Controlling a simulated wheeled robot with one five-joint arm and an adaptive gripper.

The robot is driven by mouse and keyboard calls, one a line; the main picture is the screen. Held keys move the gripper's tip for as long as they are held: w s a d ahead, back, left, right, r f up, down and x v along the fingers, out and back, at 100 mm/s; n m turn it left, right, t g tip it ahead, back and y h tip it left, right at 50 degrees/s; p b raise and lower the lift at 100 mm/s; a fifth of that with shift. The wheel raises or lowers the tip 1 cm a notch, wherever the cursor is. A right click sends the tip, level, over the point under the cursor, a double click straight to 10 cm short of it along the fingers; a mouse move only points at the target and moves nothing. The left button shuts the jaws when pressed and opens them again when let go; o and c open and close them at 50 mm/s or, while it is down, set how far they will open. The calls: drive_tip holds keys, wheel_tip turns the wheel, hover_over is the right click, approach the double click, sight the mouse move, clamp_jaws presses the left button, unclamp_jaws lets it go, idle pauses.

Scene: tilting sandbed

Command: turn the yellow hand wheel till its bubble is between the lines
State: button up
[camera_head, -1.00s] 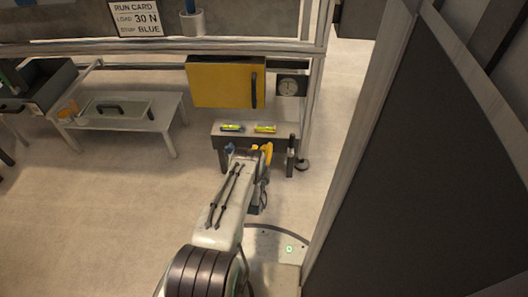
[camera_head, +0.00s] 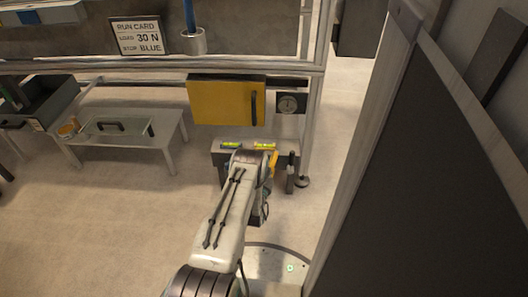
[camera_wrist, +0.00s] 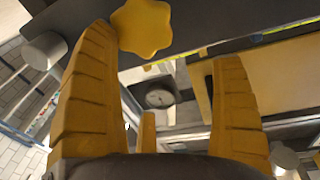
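The yellow hand wheel (camera_wrist: 142,27) is a lobed knob on a dark panel at the top of the wrist view. In the head view a yellow part (camera_head: 273,161), probably this wheel, shows just right of my arm. My gripper (camera_wrist: 165,45) is open, with nothing between its fingers. The wheel lies near the left fingertip and its upper gap; I cannot tell whether they touch. Two yellow-green spirit levels, left (camera_head: 231,145) and right (camera_head: 265,146), sit on the small stand. Their bubbles and lines are too small to read. My arm hides the stand's front middle.
A yellow cabinet door (camera_head: 222,101) with a dark handle and a round gauge (camera_head: 289,103) are behind the stand. A low table (camera_head: 125,140) stands at left. A large dark panel (camera_head: 425,180) closes the right side. Floor at left is clear.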

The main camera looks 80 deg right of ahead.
drive_tip(key=r, duration=0.2)
drive_tip(key=w+r, duration=0.1)
drive_tip(key=r, duration=0.1)
drive_tip(key=shift+w+d, duration=0.1)
drive_tip(key=shift+r, duration=0.7)
